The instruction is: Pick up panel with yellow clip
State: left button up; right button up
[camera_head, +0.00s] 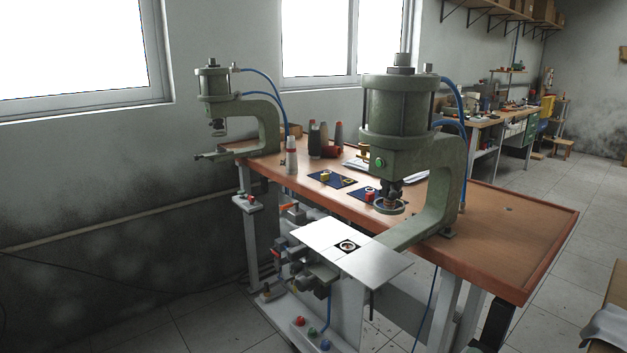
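Two small dark blue panels lie on the wooden workbench. The left panel (318,177) has yellow parts on it, a rounded yellow piece (325,176) and a smaller yellow piece (348,181); they are too small to tell which is a clip. The right panel (356,192) carries a red and white piece (370,194) and is partly hidden by the near press. Neither of my grippers is in view.
A large green pneumatic press (400,105) stands at the bench's front, with a white plate (385,263) below it. A second press (262,125) stands at the left end. Thread cones (291,155) stand behind the panels. The bench's right end (510,235) is mostly clear.

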aim_at(336, 180)
jog(key=u, duration=1.45)
jog(key=i, duration=2.75)
jog(key=z, duration=2.6)
